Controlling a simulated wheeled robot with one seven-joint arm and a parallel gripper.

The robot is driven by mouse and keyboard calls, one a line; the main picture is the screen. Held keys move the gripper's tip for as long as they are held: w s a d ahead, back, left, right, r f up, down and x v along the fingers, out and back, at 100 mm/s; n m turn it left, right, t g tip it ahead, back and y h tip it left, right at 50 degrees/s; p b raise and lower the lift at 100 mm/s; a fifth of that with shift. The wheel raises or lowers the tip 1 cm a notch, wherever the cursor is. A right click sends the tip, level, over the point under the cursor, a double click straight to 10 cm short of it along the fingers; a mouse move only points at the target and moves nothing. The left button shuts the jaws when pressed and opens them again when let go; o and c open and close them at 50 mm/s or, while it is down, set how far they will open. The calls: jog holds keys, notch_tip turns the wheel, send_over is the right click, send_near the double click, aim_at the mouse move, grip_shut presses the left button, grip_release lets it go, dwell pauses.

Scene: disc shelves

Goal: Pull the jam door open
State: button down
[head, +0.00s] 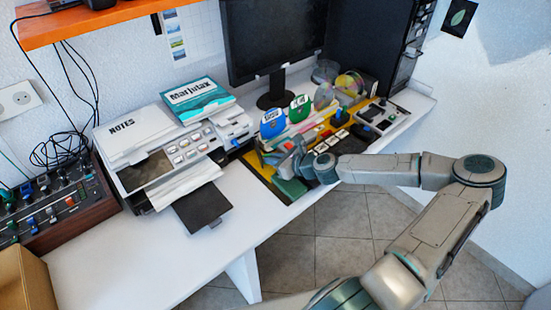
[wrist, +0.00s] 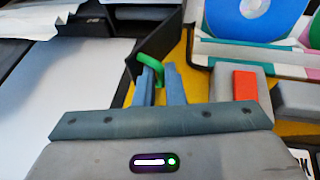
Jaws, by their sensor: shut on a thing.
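The printer (head: 165,165) stands on the desk left of my gripper (head: 281,158). In the wrist view, a dark panel (wrist: 146,49), which looks like the jam door, stands at an angle beside my fingers. A green curved handle (wrist: 153,63) is at its edge. My gripper (wrist: 160,78) is shut on this green handle, which passes between the two blue-grey fingertips. In the head view my arm and gripper hide the handle, and I cannot tell how far the door is swung.
Upright sleeves with a blue disc (head: 273,123) and a green disc (head: 300,108) stand close behind my gripper. Grey blocks, one with a red top (wrist: 246,86), are at its right. A monitor (head: 270,40) stands behind. The black paper tray (head: 203,207) juts out at the front.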

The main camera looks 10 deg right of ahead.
jog(key=shift+w+d+r, duration=0.15)
jog(key=shift+w+r, duration=0.3)
jog(key=c, duration=1.5)
grip_release()
jog(key=shift+w+f, duration=0.1)
jog(key=shift+f, duration=0.05)
jog(key=shift+c, duration=0.2)
jog(key=v, duration=1.4)
jog(key=shift+f, duration=0.35)
jog(key=shift+c, duration=0.3)
